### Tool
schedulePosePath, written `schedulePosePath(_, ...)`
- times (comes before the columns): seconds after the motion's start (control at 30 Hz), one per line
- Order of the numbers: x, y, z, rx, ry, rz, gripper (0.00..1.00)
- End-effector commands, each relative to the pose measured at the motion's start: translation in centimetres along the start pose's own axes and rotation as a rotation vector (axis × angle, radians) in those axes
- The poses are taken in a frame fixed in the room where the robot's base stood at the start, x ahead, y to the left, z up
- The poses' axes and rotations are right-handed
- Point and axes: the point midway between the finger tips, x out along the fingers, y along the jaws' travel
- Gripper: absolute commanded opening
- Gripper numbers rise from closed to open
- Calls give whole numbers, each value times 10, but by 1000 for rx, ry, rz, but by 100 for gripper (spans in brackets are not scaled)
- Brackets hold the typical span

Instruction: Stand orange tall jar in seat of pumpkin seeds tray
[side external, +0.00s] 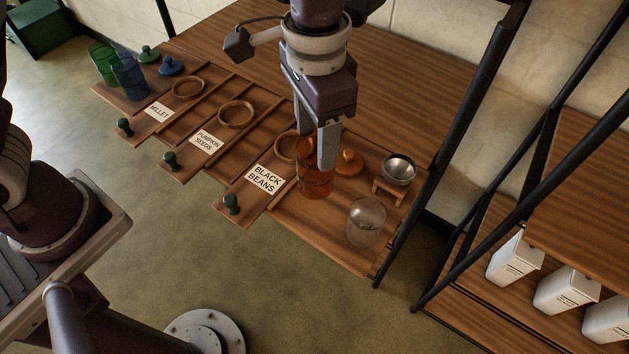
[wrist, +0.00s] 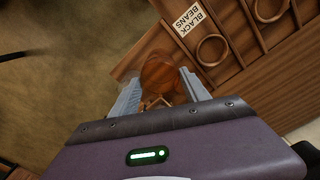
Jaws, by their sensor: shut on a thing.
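The orange tall jar (side external: 314,181) is a see-through jar at the front of the wooden table, just right of the black beans tray (side external: 257,199). My gripper (side external: 322,150) is shut on it from above. In the wrist view the jar (wrist: 158,73) shows between the two fingers (wrist: 160,92). Whether its base touches the table is hard to tell. The pumpkin seeds tray (side external: 183,163) is the middle tray, with a green knob and an empty round wooden ring seat (side external: 236,114). The black beans ring (side external: 285,147) is partly behind my gripper.
An orange lid (side external: 349,163), a metal bowl on a small wooden stand (side external: 399,170) and a clear jar (side external: 366,222) stand right of the orange jar. The millet tray (side external: 151,116) and green (side external: 104,64) and blue (side external: 129,77) jars are at left. A black post (side external: 447,143) rises at right.

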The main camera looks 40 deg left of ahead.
Motion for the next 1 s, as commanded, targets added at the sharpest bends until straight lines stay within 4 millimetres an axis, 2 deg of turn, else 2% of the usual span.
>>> schedulePosePath(0.07,0,-12,-2,-31,1,-1,18)
schedulePosePath(0.17,-1,-42,-4,-113,1,-1,18)
schedulePosePath(0.37,-4,-138,6,-370,0,-1,18)
schedulePosePath(0.5,-6,-210,29,-572,1,0,18)
schedulePosePath(0.6,-7,-246,48,-683,1,0,18)
schedulePosePath(0.7,-8,-268,61,-751,1,0,18)
schedulePosePath(0.77,-8,-274,65,-772,1,0,18)
schedulePosePath(1.0,11,-277,68,-783,-2,0,18)
